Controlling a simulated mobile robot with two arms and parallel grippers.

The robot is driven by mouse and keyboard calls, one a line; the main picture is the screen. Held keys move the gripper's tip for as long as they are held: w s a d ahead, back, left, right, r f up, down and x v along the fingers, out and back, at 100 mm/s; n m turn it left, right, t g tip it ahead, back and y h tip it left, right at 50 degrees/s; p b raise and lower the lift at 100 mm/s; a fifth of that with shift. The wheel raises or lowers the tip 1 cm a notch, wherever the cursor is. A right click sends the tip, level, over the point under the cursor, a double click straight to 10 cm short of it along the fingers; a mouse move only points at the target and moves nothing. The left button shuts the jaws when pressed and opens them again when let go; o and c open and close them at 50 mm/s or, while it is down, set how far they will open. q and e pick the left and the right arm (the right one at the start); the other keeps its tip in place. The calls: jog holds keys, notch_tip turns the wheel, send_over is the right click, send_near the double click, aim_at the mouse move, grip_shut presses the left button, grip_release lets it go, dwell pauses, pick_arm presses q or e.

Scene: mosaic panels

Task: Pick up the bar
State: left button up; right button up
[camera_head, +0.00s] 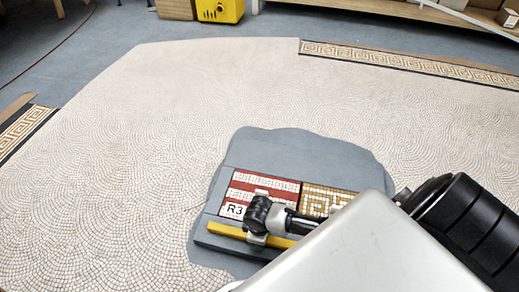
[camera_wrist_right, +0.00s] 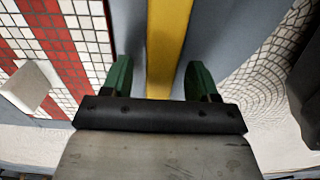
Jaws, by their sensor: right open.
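The yellow bar (camera_head: 226,229) lies along the front of a grey tray (camera_head: 222,244) on the floor, just in front of the mosaic panels. My right arm covers part of the bar in the head view. My right gripper (camera_head: 257,238) is over the bar. In the right wrist view the right gripper (camera_wrist_right: 160,80) is open, with one green finger on each side of the yellow bar (camera_wrist_right: 168,45) and gaps between fingers and bar. I cannot tell whether the fingers reach down to its level. My left gripper is not in view.
The mosaic floor (camera_head: 180,110) around is clear.

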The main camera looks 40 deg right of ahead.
jog(key=shift+f, duration=0.15)
jog(key=shift+c, duration=0.2)
jog(key=c, duration=1)
jog(key=shift+c, duration=0.2)
